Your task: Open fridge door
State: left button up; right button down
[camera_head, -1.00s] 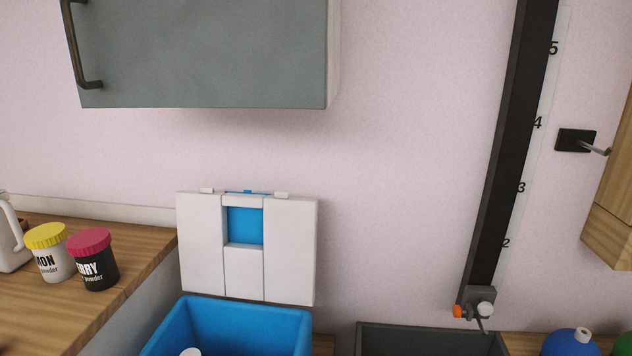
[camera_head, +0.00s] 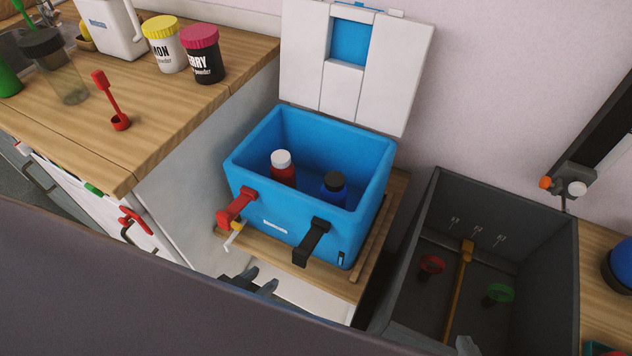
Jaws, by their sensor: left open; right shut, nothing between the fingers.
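No door is clearly recognisable as a fridge door. A white front (camera_head: 318,297) shows under the wooden top that bears the blue cooler, partly hidden by a large dark panel (camera_head: 150,275) across the foreground. My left gripper (camera_head: 255,282) is open near this white front, its dark fingers just above the panel's edge; I cannot tell whether it touches anything. My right gripper (camera_head: 467,345) shows only as a grey tip at the bottom edge, shut and empty, by the dark grey bin.
The blue cooler (camera_head: 262,165) has its white lid (camera_head: 395,65) up and holds two bottles. The dark grey bin (camera_head: 545,225) stands to its right. A wooden counter (camera_head: 60,130) with jars, a jug and a red scoop is at left.

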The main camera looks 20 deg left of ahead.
aim_at(105, 212)
jog(key=k+j+u, duration=0.1)
jog(key=k+j, duration=0.2)
jog(key=k, duration=0.15)
jog(key=u, duration=1.65)
jog(key=i+j+z, duration=0.2)
jog(key=i, duration=0.45)
jog(key=l, duration=0.1)
